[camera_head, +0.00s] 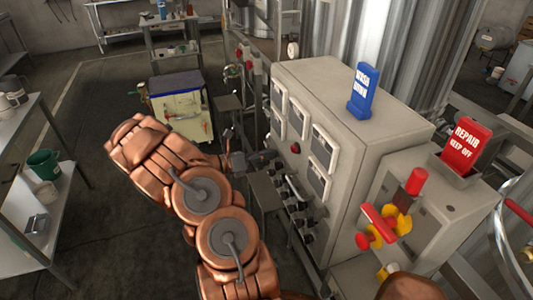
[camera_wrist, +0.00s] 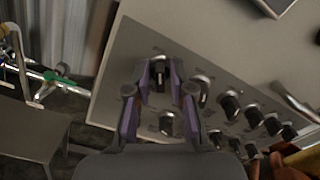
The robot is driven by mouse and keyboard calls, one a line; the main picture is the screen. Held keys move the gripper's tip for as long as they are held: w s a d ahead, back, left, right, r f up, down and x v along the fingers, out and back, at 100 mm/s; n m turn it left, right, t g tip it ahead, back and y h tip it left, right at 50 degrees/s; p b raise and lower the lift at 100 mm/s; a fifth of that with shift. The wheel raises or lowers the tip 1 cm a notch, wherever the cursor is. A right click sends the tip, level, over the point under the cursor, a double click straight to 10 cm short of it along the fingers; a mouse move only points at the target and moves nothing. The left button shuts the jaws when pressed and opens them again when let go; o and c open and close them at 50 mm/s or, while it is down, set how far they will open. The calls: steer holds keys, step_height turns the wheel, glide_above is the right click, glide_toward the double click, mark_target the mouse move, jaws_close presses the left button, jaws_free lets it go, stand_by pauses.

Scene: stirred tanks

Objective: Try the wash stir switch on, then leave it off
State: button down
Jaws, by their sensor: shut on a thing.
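A grey control cabinet (camera_head: 340,110) stands right of centre in the head view, with black switch knobs (camera_head: 294,190) on its front. In the wrist view my gripper (camera_wrist: 161,76), with purple-lined fingers, is shut on a black switch knob (camera_wrist: 159,82) at the end of the upper row. Another knob (camera_wrist: 166,124) shows between the fingers lower down. Labels are too small to read, so I cannot tell which switch is held or its position. A blue sign (camera_head: 361,92) reading "WASH" stands on the cabinet; its second word is unclear.
A red "REPAIR KEEP OFF" sign (camera_head: 464,146) stands on a lower grey box (camera_head: 428,205) with red and yellow handles (camera_head: 385,228). Several other knobs (camera_wrist: 253,117) crowd beside my gripper.

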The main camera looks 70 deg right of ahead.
steer(key=c, duration=1.2)
jaws_free()
steer(key=shift+c, duration=0.2)
steer(key=v, duration=1.2)
steer(key=s+a+r+m+t+y, duration=0.2)
steer(key=s+a+r+m+y, duration=0.15)
steer(key=a, duration=0.35)
steer(key=s+a+r+m+t+y, duration=0.1)
steer(key=s+a+r+m+y, duration=0.1)
steer(key=a+r+m, duration=0.4)
steer(key=s+a+m+t+y, duration=0.2)
steer(key=s+a+t+y, duration=0.1)
steer(key=a, duration=1.1)
steer(key=s+a+m+t+y, duration=0.3)
steer(key=a+t, duration=0.2)
steer(key=a, duration=0.9)
steer(key=shift+s+a+f+t, duration=0.2)
steer(key=shift+f+t, duration=0.1)
steer(key=shift+f, duration=0.05)
